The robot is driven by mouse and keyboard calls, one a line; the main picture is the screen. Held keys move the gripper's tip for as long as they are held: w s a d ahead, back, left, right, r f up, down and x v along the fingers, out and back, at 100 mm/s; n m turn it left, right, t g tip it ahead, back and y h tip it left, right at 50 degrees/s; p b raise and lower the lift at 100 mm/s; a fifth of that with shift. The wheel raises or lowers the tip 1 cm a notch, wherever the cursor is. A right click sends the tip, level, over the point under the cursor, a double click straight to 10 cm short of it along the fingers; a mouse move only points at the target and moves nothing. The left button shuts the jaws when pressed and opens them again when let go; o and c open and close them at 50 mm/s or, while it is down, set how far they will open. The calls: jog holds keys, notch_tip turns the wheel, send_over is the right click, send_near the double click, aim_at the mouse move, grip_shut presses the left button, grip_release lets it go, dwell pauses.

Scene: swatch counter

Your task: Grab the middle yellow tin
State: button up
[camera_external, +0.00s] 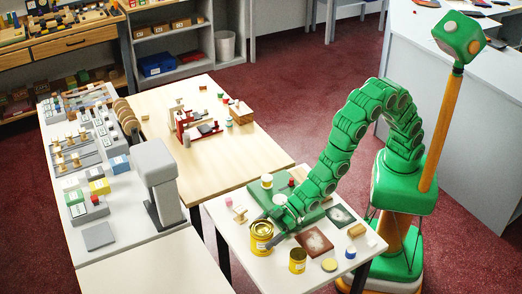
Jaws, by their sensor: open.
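Several yellow tins stand on the small white table (222,228). The largest yellow tin (261,239) is at the front left. A mid-sized yellow tin (297,262) stands to its right, closer to the front edge. A small yellow-and-white tin (267,182) is at the back, on the green board. My gripper (269,231) is low at the right side of the largest tin, with its dark fingers open close to that tin's upper part. I cannot tell whether they touch it. The mid-sized tin is clear of my gripper.
A flat yellow disc (329,265), a blue block (350,252), a brown swatch (314,241) and a dark green swatch (340,215) lie to the right. A white-and-pink item (239,213) stands left of my gripper. A grey post (158,180) rises on the neighbouring counter.

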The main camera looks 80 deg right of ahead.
aim_at(265, 226)
jog(key=shift+w+a+f, duration=0.25)
jog(key=shift+w+a, duration=0.05)
jog(key=c, duration=1.2)
jog(key=shift+r, duration=0.15)
jog(key=shift+r, duration=0.6)
notch_tip(265, 226, up, 2)
jog(key=shift+r, duration=0.1)
jog(key=r+v, duration=0.1)
jog(key=v, duration=0.7)
jog(key=w+a+r+v, duration=0.1)
jog(key=r+v, duration=0.1)
jog(key=v, duration=0.6)
jog(key=shift+s+r, duration=0.2)
jog(key=shift+r, duration=0.15)
